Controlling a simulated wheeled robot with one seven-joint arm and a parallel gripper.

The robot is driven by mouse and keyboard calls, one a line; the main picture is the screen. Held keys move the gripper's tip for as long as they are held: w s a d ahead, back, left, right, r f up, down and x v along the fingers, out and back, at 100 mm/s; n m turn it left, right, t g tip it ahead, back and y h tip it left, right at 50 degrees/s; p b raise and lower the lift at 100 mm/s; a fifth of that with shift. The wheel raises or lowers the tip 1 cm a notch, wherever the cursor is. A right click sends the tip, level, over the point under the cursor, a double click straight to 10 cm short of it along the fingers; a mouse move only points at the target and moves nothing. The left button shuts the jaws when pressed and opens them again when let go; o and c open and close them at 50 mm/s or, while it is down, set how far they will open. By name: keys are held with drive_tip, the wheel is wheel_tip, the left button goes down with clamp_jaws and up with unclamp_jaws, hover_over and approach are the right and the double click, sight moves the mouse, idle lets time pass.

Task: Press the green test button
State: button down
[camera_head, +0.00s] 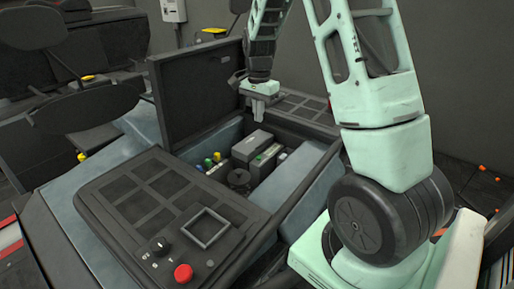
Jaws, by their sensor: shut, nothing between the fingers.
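My gripper (258,110) points down with its fingers shut and empty. It appears above the open bay of the dyno, near the right edge of the raised dark lid (195,92). Inside the bay, a small green round cap (208,163) stands beside a blue one and a yellow one, to the left of a grey box. I cannot tell whether this green cap is the test button. A smaller green mark (258,157) shows near a dark box.
The front cover (150,195) carries a square frame (206,228), a black knob (159,245) and a large red button (183,273). Grey boxes (252,145) fill part of the bay. The raised lid stands behind the bay. My arm crosses the right side.

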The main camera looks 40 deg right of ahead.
sight(259, 158)
wheel_tip(259, 158, down, 14)
drive_tip(key=p, duration=0.3)
drive_tip(key=shift+r, duration=0.2)
drive_tip(key=shift+f, duration=0.15)
drive_tip(key=shift+f, duration=0.1)
drive_tip(key=shift+a+f+b, duration=0.1)
drive_tip(key=shift+f+b, duration=0.55)
drive_tip(key=shift+f, duration=0.15)
drive_tip(key=shift+s+f, duration=0.15)
drive_tip(key=shift+f, duration=0.05)
wheel_tip(259, 158, up, 5)
drive_tip(key=p, duration=0.3)
drive_tip(key=shift+p, duration=0.3)
wheel_tip(259, 158, up, 10)
drive_tip(key=b, duration=0.2)
drive_tip(key=shift+b, duration=0.4)
